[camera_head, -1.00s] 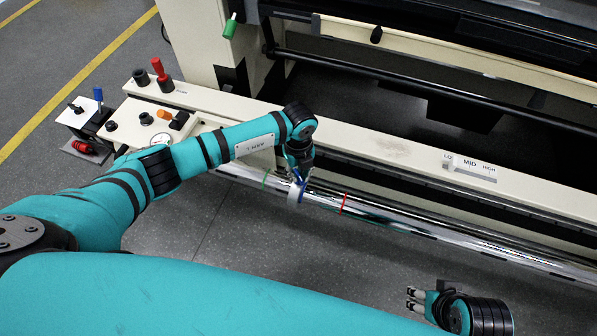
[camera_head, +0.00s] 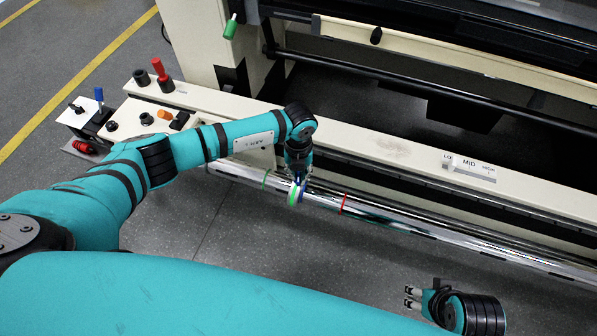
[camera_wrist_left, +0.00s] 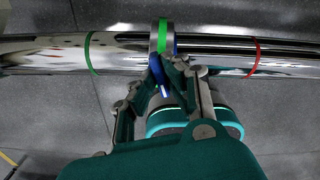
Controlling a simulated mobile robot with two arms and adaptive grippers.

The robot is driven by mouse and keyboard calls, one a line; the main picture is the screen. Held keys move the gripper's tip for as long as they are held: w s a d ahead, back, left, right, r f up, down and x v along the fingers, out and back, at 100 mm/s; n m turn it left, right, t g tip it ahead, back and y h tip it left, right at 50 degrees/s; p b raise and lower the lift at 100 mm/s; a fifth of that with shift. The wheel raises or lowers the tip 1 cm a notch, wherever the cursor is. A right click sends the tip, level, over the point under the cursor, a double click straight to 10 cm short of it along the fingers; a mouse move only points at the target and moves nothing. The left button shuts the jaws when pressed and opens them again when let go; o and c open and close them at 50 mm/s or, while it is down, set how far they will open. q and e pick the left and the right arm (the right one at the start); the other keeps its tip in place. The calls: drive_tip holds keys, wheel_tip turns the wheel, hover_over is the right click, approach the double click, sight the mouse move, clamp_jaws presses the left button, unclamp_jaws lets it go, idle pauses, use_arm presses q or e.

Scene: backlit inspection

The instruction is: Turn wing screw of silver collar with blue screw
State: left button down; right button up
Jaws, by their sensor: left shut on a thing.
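The silver collar (camera_wrist_left: 162,32) sits around the chrome bar (camera_head: 420,227) and has a green band on it. Its blue wing screw (camera_wrist_left: 158,72) sticks out on the near side in the left wrist view. My left gripper (camera_wrist_left: 167,62) is shut on the blue screw, and its fingers hide part of it. In the head view the collar (camera_head: 293,192) is small beneath my left gripper (camera_head: 298,178). My right gripper (camera_head: 411,297) is at the lower right, open and empty, away from the bar.
A green ring (camera_wrist_left: 90,52) and a red ring (camera_wrist_left: 255,55) mark the bar on either side of the collar. A cream machine rail (camera_head: 385,148) runs behind the bar. A control panel (camera_head: 140,125) with knobs stands at the left. The floor in front is free.

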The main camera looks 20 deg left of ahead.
sight(299, 174)
use_arm(q)
drive_tip(key=shift+m, duration=0.9)
use_arm(e)
drive_tip(key=shift+s+r, duration=0.1)
drive_tip(key=shift+r, duration=0.1)
use_arm(q)
drive_tip(key=shift+m, duration=0.4)
use_arm(e)
drive_tip(key=shift+a+r, duration=0.1)
drive_tip(key=shift+r, duration=0.05)
use_arm(q)
drive_tip(key=c, duration=1.4)
unclamp_jaws()
use_arm(e)
drive_tip(key=shift+s, duration=0.1)
use_arm(q)
drive_tip(key=shift+r, duration=0.1)
use_arm(e)
drive_tip(key=shift+f, duration=0.2)
use_arm(q)
wheel_tip(299, 174, up, 12)
use_arm(e)
drive_tip(key=shift+r, duration=0.1)
